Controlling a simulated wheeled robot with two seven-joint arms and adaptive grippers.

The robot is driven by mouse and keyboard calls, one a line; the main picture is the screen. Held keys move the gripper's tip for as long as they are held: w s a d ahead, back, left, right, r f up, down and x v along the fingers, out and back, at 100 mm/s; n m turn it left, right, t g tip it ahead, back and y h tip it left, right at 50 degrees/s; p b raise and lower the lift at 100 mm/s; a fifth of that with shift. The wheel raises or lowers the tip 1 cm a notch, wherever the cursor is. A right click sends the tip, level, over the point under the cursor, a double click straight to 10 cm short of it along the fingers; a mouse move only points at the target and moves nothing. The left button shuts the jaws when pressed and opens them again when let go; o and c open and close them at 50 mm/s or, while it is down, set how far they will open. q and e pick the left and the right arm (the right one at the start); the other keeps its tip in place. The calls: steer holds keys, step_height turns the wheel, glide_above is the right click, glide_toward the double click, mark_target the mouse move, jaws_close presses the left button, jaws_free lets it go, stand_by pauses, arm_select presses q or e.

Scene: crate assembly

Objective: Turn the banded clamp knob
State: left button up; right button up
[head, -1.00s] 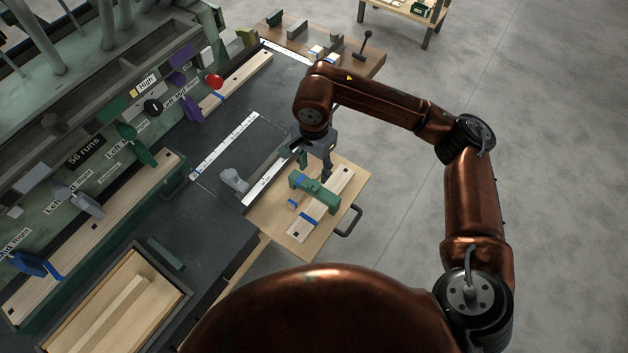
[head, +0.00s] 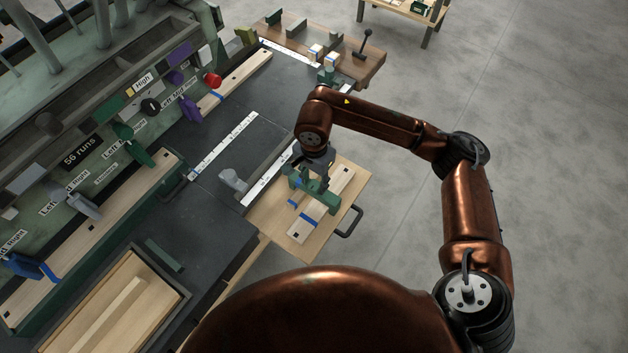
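A green clamp (head: 313,184) sits on the light wooden board at the middle right, by a pale strip (head: 325,208) with blue bands. A small blue-marked part (head: 293,203) shows at the clamp's lower left. I cannot make out for sure which part is the banded knob. My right gripper (head: 313,168) is directly above the clamp, its dark fingers close to or at the clamp's upper part. The fingertips overlap the clamp, so I cannot tell whether they touch or hold it. My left gripper is not in view.
The wooden board (head: 345,180) has a dark handle (head: 349,222) at its right edge. A grey bracket (head: 233,181) and a white ruler strip (head: 267,182) lie to the left. The green machine panel (head: 100,165) with coloured levers stands further left. Open floor lies right.

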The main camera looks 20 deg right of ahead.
steer(key=c, duration=0.9)
steer(key=shift+o, duration=0.2)
